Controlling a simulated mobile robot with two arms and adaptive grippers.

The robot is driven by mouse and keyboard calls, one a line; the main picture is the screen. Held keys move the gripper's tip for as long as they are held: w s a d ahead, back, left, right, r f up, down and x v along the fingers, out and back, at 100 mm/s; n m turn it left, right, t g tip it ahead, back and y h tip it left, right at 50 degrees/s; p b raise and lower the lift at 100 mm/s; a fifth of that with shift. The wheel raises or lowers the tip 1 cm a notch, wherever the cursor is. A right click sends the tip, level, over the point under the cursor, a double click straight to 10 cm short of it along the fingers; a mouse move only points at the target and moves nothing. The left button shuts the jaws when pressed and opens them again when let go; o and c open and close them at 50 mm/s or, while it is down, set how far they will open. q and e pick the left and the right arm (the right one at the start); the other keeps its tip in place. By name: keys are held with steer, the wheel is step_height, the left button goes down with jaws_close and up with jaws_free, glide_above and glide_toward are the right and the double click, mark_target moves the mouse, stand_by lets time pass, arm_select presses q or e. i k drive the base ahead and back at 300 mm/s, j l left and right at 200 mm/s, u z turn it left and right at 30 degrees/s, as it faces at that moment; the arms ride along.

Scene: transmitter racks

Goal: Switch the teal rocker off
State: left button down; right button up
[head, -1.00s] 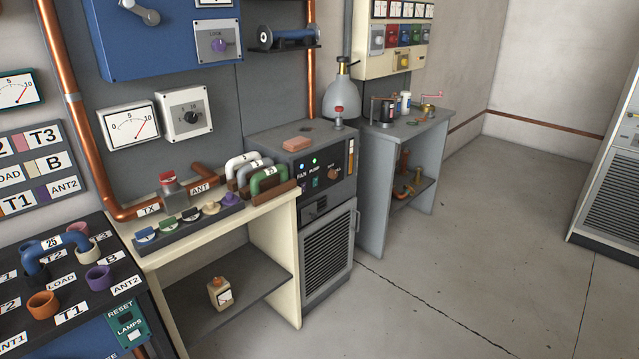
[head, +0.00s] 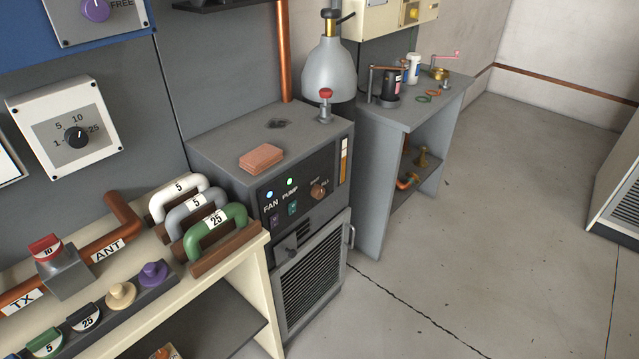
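The teal rocker (head: 292,208) is a small switch on the dark front panel (head: 330,183) of the grey cabinet, under the label PUMP. A lit greenish lamp (head: 290,182) is above that label. To its left, a purple rocker (head: 275,220) sits under the label FAN, with a lit bluish lamp (head: 269,195) above. The rocker's tilt is too small to tell. Neither of my grippers is in view.
A round brown knob (head: 318,191) is right of the rocker, and a vented door with a handle is below. A pinkish block (head: 261,160) and a red-topped valve (head: 325,105) are on the cabinet. A cream bench (head: 237,289) stands left; floor in front is clear.

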mark_target(292, 206)
steer(key=i+l, duration=0.25)
steer(key=l, duration=0.2)
steer(key=i+l, duration=0.25)
steer(key=l, duration=0.2)
steer(key=i+l, duration=0.25)
steer(key=l, duration=0.15)
steer(key=l+z, duration=0.05)
